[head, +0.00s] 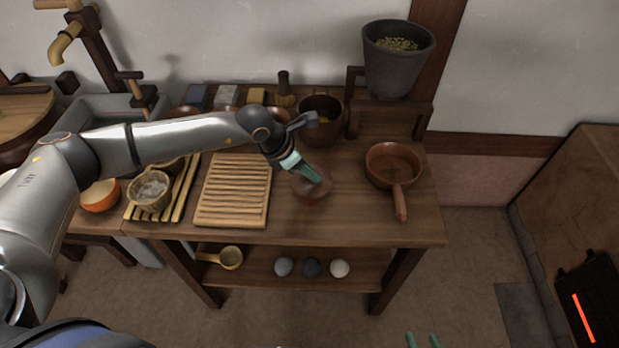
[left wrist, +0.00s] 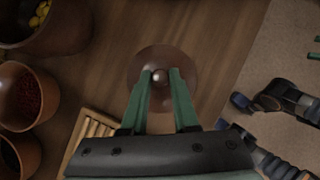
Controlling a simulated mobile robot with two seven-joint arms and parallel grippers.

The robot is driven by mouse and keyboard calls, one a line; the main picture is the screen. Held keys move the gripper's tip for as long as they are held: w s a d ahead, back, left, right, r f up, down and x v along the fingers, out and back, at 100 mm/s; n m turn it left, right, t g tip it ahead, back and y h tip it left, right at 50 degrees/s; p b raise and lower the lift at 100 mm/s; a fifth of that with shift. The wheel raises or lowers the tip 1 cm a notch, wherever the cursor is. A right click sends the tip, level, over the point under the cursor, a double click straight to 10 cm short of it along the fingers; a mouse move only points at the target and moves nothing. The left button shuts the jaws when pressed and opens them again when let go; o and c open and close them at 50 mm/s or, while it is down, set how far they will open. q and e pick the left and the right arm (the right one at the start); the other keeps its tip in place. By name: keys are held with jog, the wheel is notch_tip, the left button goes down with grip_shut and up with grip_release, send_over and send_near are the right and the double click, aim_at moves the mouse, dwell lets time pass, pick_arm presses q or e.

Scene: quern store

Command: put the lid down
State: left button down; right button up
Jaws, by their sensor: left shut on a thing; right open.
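The lid is a round reddish-brown disc with a small knob, seen in the head view (head: 313,196) over the table between the slatted board and the pan. In the left wrist view the lid (left wrist: 140,62) lies straight ahead with its knob between my fingertips. My left gripper (head: 318,181) is shut on the knob; its green fingers also show in the left wrist view (left wrist: 161,78). I cannot tell whether the lid touches the wood. My right gripper (head: 422,341) is open at the bottom edge of the head view, in front of the table.
A slatted board (head: 234,190) is left of the lid, a handled pan (head: 392,160) right. A brown pot (head: 334,133) with yellow contents stands behind. A grey bucket (head: 396,62) sits on a stand. Bare tabletop (head: 350,222) lies around the lid.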

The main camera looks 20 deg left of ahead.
aim_at(310, 181)
pick_arm(q)
notch_tip(310, 181, down, 4)
jog(key=shift+w+r, duration=0.15)
jog(key=shift+r, duration=0.05)
jog(key=shift+f, duration=0.2)
jog(key=c, duration=0.7)
grip_release()
jog(key=shift+r, duration=0.1)
